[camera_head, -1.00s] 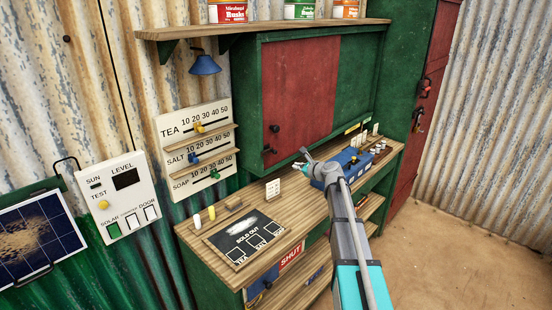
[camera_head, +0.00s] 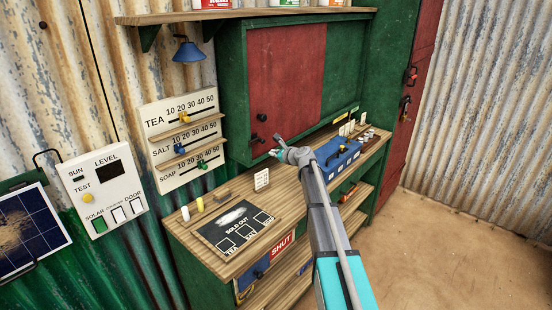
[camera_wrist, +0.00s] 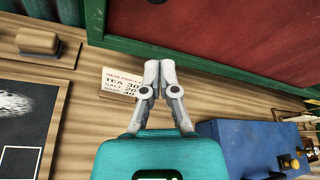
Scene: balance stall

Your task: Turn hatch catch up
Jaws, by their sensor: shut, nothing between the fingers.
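The red hatch panel (camera_head: 287,75) stands upright in a green frame. A round dark knob (camera_head: 262,117) is low on its left side. A small dark piece, probably the catch (camera_head: 256,139), is below the knob at the frame's lower left; I cannot tell how it is turned. My gripper (camera_head: 276,147) is just right of and slightly below this piece in the picture, apparently apart from it. In the wrist view my gripper (camera_wrist: 159,68) is shut and empty, its tips near the green lower frame edge (camera_wrist: 200,72). The catch does not show there.
The wooden counter (camera_head: 190,236) lies below the hatch. Slider boards (camera_head: 181,118) hang on the wall at left.

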